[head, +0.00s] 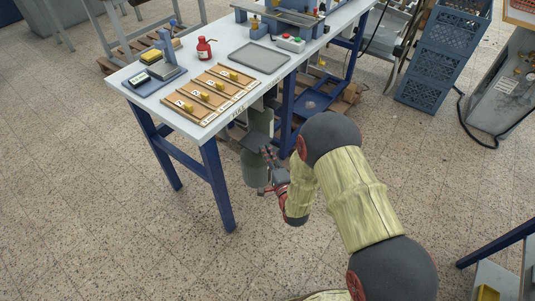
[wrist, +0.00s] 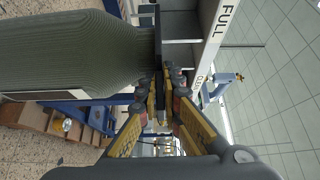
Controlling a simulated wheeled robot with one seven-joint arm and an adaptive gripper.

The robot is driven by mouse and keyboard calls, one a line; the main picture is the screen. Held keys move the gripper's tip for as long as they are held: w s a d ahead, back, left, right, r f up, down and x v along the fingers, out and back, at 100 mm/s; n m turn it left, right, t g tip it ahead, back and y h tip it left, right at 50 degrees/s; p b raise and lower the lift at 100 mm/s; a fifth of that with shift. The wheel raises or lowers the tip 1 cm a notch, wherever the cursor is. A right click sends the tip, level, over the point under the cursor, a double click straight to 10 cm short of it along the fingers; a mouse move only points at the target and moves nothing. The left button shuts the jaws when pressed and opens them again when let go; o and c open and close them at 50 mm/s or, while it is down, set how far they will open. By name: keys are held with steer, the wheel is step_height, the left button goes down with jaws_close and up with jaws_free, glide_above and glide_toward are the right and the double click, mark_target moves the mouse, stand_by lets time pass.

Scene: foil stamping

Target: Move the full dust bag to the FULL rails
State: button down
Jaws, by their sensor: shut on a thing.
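The dust bag (head: 256,170) is a grey-green, rounded body below the table's near right corner. In the wrist view the bag (wrist: 75,50) is large and ribbed, filling the upper left, with a dark flat collar (wrist: 157,22) at its end. My gripper (head: 271,172) is beside the bag in the head view. In the wrist view my gripper (wrist: 162,92) is shut at the collar's edge. The black word FULL (wrist: 223,20) is on a white edge strip; grey bar-like parts show between it and the collar. Whether the collar touches them I cannot tell.
The white table (head: 220,62) has blue legs and bears wooden trays (head: 205,95), a red bottle (head: 204,48) and a grey tray (head: 259,58). Blue crates (head: 441,55) stand at right. The front floor is clear.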

steer(key=shift+w+a+r+b, duration=0.1)
steer(key=shift+w+a+b, duration=0.4)
steer(key=shift+w+a, duration=0.55)
steer(key=shift+w+a+b, duration=0.5)
steer(key=shift+w+a, duration=0.2)
steer(key=shift+a, duration=0.5)
steer(key=shift+w+a+r+b, duration=0.1)
steer(key=shift+w+a+b, duration=0.4)
steer(key=shift+w+a, duration=0.55)
steer(key=w+a, duration=0.3)
steer(key=a, duration=0.2)
steer(key=shift+w, duration=0.25)
steer(key=shift+f, duration=0.15)
steer(key=c, duration=1.9)
jaws_free()
steer(key=shift+f, duration=0.1)
steer(key=shift+s, duration=0.15)
glide_toward(249, 142)
steer(key=a, duration=0.1)
steer(key=w+a, duration=0.2)
steer(key=a, duration=0.1)
steer(key=shift+f, duration=0.25)
